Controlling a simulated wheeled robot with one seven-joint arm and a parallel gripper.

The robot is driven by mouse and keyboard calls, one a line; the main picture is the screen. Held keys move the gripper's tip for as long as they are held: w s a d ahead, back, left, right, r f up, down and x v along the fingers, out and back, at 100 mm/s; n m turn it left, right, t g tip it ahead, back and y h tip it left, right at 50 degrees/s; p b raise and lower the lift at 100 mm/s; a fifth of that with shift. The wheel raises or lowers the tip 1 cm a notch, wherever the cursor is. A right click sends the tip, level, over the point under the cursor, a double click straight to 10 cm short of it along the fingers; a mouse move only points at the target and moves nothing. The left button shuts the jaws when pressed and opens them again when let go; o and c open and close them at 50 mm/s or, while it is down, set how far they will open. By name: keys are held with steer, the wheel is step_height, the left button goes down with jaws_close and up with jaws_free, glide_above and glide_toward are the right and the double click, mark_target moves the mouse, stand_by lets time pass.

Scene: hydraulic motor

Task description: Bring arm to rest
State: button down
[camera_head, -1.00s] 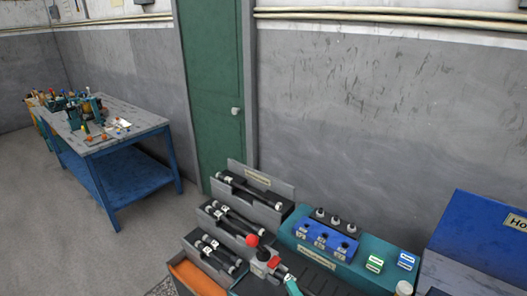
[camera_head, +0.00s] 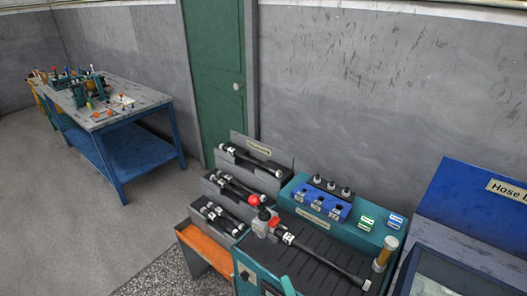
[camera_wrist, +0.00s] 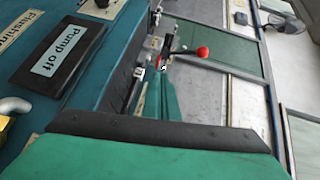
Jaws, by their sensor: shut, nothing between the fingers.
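My gripper (camera_wrist: 155,132) shows at the bottom of the wrist view as a green body with a dark edge. It is shut and holds nothing. A small teal piece (camera_head: 288,286) at the bottom of the head view may be part of my arm; I cannot tell. The wrist view looks along the teal bench, with a "Pump off" sign (camera_wrist: 58,55) at left and a red-ball lever (camera_wrist: 202,52) beyond the gripper. A black hose (camera_head: 325,262) lies across the ribbed bench top (camera_head: 310,278) in the head view.
Stepped racks (camera_head: 225,200) with several black hoses stand left of the bench. A blue block (camera_head: 324,205) with fittings sits on the teal rear ledge. A blue box (camera_head: 480,205) is at right, a blue table (camera_head: 135,150) at back left. The floor (camera_head: 60,215) between is open.

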steer(key=s+a+f+n+g+h, duration=0.1)
steer(key=s+f+n+h, duration=0.1)
steer(key=s+f, duration=0.35)
steer(key=s+a+f+n+g+h, duration=0.1)
steer(key=s+f+n+h, duration=0.15)
steer(key=s, duration=0.65)
steer(key=s+a+r+n, duration=0.2)
steer(key=s+n, duration=0.3)
steer(key=s, duration=0.2)
steer(key=s+a+r+n+t, duration=0.1)
steer(key=s+a+r+n, duration=0.1)
steer(key=s, duration=0.5)
steer(key=r+n, duration=0.1)
steer(key=n, duration=0.1)
steer(key=shift+a+r+n, duration=0.25)
steer(key=shift+a+n, duration=0.1)
steer(key=shift+a, duration=0.05)
